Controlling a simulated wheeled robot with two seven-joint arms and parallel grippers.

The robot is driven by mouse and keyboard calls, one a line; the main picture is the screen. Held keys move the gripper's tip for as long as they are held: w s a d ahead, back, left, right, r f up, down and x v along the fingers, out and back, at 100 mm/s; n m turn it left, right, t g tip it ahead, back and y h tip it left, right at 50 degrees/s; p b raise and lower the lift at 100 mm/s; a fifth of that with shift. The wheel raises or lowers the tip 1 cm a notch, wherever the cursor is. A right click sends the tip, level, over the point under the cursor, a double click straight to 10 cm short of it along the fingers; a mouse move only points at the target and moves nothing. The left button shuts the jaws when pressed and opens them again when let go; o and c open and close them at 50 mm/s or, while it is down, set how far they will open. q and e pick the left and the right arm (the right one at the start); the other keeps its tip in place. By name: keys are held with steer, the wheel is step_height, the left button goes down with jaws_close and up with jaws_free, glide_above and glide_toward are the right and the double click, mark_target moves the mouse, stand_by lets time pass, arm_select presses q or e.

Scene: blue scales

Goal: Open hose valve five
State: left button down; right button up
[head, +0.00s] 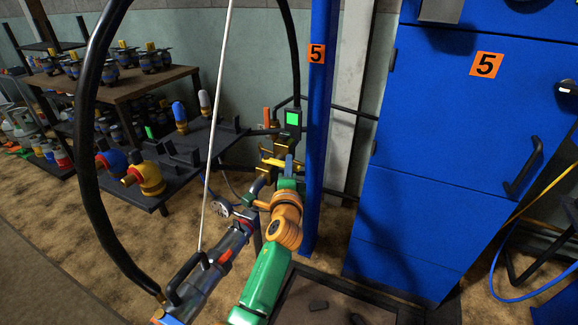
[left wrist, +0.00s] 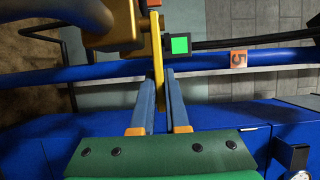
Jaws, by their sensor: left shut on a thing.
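Hose valve five has a yellow lever (head: 275,163), below a box with a lit green screen (head: 293,119) beside the blue post (head: 319,150). An orange label with a 5 (head: 316,54) is on that post. My left gripper (head: 289,163), on a green and orange arm, is at the lever. In the left wrist view, the two blue fingers of my left gripper (left wrist: 159,80) are shut on the yellow lever (left wrist: 157,70), one on each side. The green screen (left wrist: 180,45) and the 5 label (left wrist: 239,59) show there too. My right gripper is not in view.
A hose-end tool with a black handle (head: 187,279) and a round gauge (head: 221,207) are close to the left of my arm. A black hose (head: 84,150) loops at the left. A blue cabinet (head: 440,150) stands right. Shelves with valves (head: 130,85) stand left.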

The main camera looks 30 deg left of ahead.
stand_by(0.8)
